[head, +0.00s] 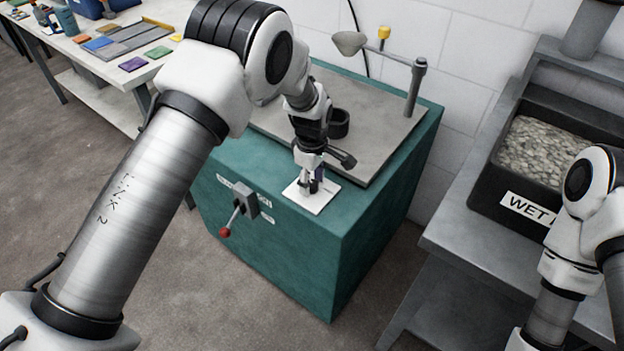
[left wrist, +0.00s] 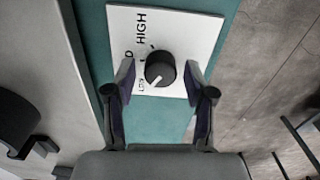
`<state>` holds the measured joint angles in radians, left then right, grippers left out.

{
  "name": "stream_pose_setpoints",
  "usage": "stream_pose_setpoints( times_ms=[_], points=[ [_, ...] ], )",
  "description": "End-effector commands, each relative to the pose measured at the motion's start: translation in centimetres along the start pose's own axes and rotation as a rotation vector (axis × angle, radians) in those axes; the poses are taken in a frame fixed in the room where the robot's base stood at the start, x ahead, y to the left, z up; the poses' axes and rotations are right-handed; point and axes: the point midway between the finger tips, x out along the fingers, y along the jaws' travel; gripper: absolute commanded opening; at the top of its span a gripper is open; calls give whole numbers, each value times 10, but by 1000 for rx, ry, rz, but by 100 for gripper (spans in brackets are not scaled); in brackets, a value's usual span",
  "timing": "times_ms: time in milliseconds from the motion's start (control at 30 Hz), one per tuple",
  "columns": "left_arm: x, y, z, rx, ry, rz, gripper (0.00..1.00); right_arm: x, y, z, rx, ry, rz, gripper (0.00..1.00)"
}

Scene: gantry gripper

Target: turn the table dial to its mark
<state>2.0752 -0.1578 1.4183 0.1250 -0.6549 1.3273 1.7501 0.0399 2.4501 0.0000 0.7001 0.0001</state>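The dial (left wrist: 160,68) is a black round knob on a white plate (left wrist: 185,22). The plate is marked HIGH at one end, with other partly hidden lettering beside the knob. A white line on the knob points toward the lower left in the left wrist view, toward the small lettering there. In the head view the plate (head: 325,198) lies on the front corner of a teal cabinet (head: 290,243). My left gripper (head: 314,187) is over it, and shows in the left wrist view (left wrist: 160,72) with open fingers either side of the knob, gaps visible. My right gripper is out of view.
A lever with a red ball (head: 225,232) sticks out of the cabinet front. A grey plate with a post (head: 416,88) and funnel (head: 349,43) lies behind my gripper. A black bin labelled WET (head: 495,212) stands at right, a white table (head: 135,72) at left.

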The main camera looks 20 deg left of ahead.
Motion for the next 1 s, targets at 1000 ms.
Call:
stream_pose_setpoints(
  times_ms=[1000],
  points=[
    [-3, -1, 0, 347, -2, -2, 0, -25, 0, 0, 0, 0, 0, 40]
  ],
)
